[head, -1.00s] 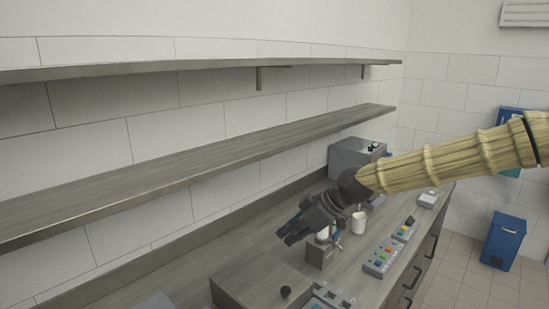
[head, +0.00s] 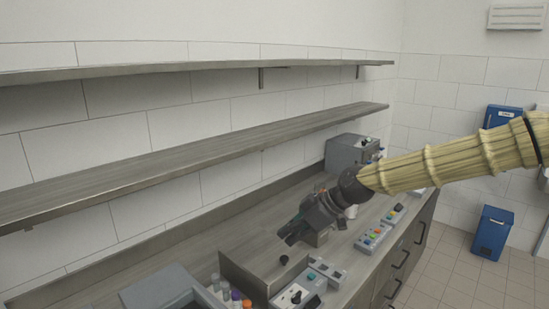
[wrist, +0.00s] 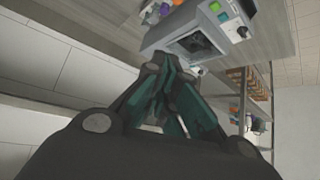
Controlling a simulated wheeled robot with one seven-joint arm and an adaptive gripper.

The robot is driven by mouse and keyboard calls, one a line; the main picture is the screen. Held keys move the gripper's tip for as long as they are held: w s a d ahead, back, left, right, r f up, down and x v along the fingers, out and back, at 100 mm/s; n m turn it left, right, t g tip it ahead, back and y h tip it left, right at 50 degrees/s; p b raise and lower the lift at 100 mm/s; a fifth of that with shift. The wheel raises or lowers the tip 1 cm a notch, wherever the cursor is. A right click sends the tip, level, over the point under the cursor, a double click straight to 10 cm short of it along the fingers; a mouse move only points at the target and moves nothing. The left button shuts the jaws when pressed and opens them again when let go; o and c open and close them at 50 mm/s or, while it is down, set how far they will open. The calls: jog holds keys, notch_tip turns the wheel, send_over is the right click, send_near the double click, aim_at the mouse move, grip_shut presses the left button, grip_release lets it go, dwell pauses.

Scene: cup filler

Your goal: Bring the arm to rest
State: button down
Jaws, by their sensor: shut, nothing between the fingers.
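My arm, in a ribbed tan sleeve, reaches in from the right in the head view. My dark gripper (head: 290,234) is at its end, above the workbench (head: 228,241), pointing left and down. In the wrist view the green-padded fingers (wrist: 163,68) come together at the tips and hold nothing. A white cup that stands behind the wrist is almost wholly hidden in the head view.
A grey box device (head: 348,152) stands at the bench's far end. Button panels (head: 372,238) line its front. A rack with orange- and purple-capped bottles (head: 236,297) is at the bottom. Two shelves (head: 200,150) run along the wall. A blue bin (head: 492,233) stands on the floor.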

jog(key=s+f+m, duration=0.2)
jog(key=s+f, duration=0.2)
jog(key=f, duration=0.5)
jog(key=s+f+m+g+h, duration=0.1)
jog(key=s+f, duration=0.3)
jog(key=f, duration=0.5)
jog(key=s+f+m, duration=0.3)
jog(key=s+f, duration=0.1)
jog(key=f, duration=0.5)
jog(key=shift+s+f+m+g+h, duration=0.3)
jog(key=shift+s+m+h, duration=0.1)
jog(key=s+d+f+m+h, duration=0.2)
jog(key=s+d+f+m, duration=0.15)
jog(key=s+f, duration=0.45)
jog(key=s+d+f+m+h, duration=0.1)
jog(key=s+d+f+m, duration=0.1)
jog(key=s+d+f, duration=0.45)
jog(key=s+d+f+m+g+h, duration=0.15)
jog(key=s+d, duration=0.25)
jog(key=s, duration=0.4)
jog(key=s+d+f+m+t+h, duration=0.1)
jog(key=s+d+f+h, duration=0.15)
jog(key=s+d, duration=0.4)
notch_tip(320, 180, down, 11)
jog(key=a+b, duration=0.2)
jog(key=b, duration=0.8)
jog(key=shift+s+r+y, duration=0.2)
jog(key=shift+s+y, duration=0.1)
jog(key=shift+s, duration=0.1)
jog(key=shift+g, duration=0.25)
